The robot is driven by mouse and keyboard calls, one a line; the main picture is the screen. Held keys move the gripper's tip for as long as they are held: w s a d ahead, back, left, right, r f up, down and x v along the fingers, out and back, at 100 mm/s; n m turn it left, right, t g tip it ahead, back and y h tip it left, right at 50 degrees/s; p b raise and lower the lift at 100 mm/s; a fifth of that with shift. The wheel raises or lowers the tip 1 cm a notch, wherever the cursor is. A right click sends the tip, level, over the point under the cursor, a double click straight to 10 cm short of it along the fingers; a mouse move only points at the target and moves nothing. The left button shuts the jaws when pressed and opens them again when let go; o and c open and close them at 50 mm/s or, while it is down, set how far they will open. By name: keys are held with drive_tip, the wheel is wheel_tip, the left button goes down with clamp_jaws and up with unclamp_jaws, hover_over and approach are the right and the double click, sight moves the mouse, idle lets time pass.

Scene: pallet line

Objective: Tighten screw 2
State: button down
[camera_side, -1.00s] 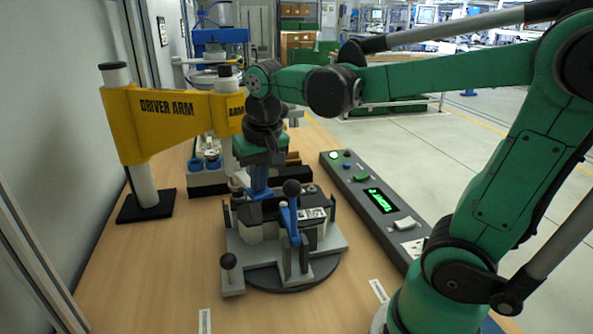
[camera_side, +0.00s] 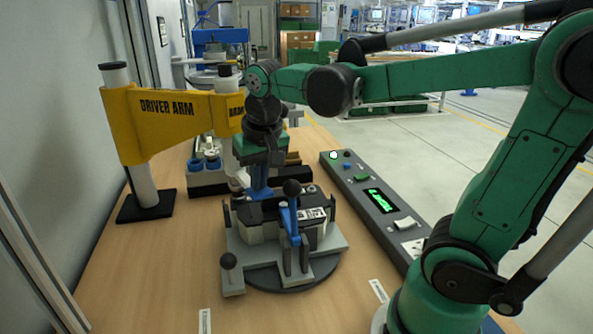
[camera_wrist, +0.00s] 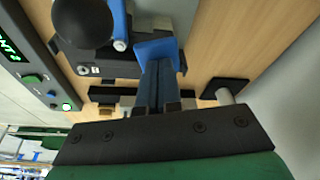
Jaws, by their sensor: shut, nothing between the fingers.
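My gripper (camera_side: 261,193) is shut and empty, its blue fingers pointing down at the rear of the dark workpiece (camera_side: 270,211). In the wrist view the closed fingers (camera_wrist: 156,50) end beside the dark part; I cannot tell whether they touch it. The workpiece, with a white label, sits in a grey fixture (camera_side: 325,243) on a round dark base. A blue clamp lever (camera_side: 290,222) with a black ball knob stands in front of it. The yellow driver arm (camera_side: 170,112) reaches from its post to behind my wrist; its far end is largely hidden. I cannot make out screw 2.
A grey control panel (camera_side: 361,188) with buttons, a green-lit display and a lit green lamp lies to the right. A rack with blue cups (camera_side: 206,166) stands behind left. The front of the wooden table (camera_side: 150,270) is mostly clear.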

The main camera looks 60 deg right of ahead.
drive_tip(key=shift+f, duration=0.35)
idle(1.9)
drive_tip(key=shift+r, duration=0.15)
drive_tip(key=w+d+v, duration=0.1)
drive_tip(key=v, duration=0.7)
drive_tip(key=shift+w+r, duration=0.35)
drive_tip(key=shift+r, duration=0.25)
drive_tip(key=shift+a, duration=0.1)
drive_tip(key=shift+s+a+x, duration=0.1)
drive_tip(key=shift+s+x, duration=0.1)
drive_tip(key=shift+x, duration=0.8)
drive_tip(key=shift+s+a+x, duration=0.1)
drive_tip(key=shift+s+x, duration=0.1)
drive_tip(key=shift+x, duration=0.8)
drive_tip(key=shift+f, duration=0.1)
